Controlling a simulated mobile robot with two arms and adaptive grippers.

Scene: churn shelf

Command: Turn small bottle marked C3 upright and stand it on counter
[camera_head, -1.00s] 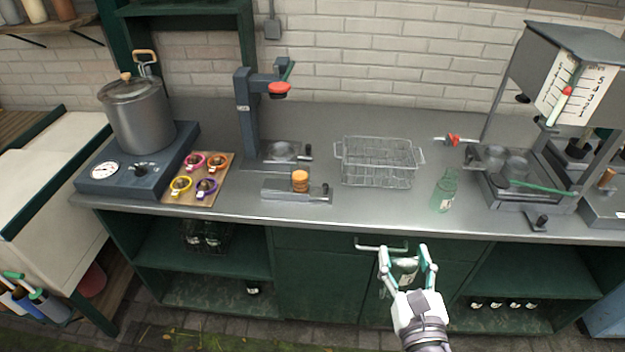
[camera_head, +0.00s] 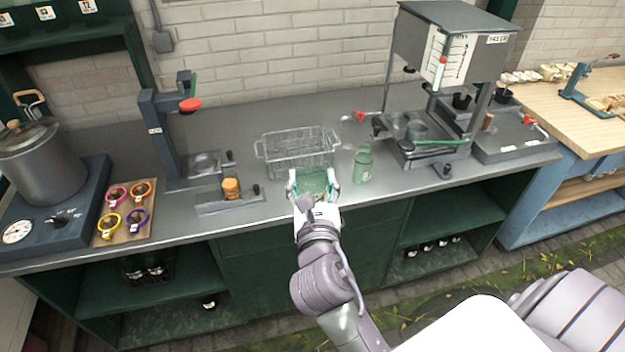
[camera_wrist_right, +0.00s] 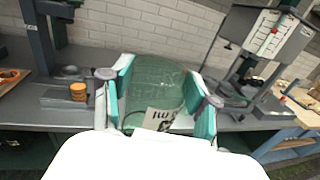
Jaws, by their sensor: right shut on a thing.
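My right gripper (camera_head: 314,184) is shut on a green glass bottle (camera_head: 315,179), at the front edge of the counter (camera_head: 290,215) in front of the wire basket. In the right wrist view the same bottle (camera_wrist_right: 155,88) sits between the teal finger pads, its wide rounded part toward the top of the picture. Its white label (camera_wrist_right: 158,120) is partly cut off and I cannot read C3 on it. I cannot tell whether the bottle touches the counter. A second green bottle (camera_head: 363,166) stands upright on the counter, right of the gripper. My left gripper is not in view.
A wire basket (camera_head: 297,147) stands behind the gripper. A filler stand (camera_head: 440,50) is at the right, with a small red-handled item (camera_head: 360,117) left of it. A press (camera_head: 160,130), a block with an orange stack (camera_head: 231,188) and a pot (camera_head: 42,160) are at the left.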

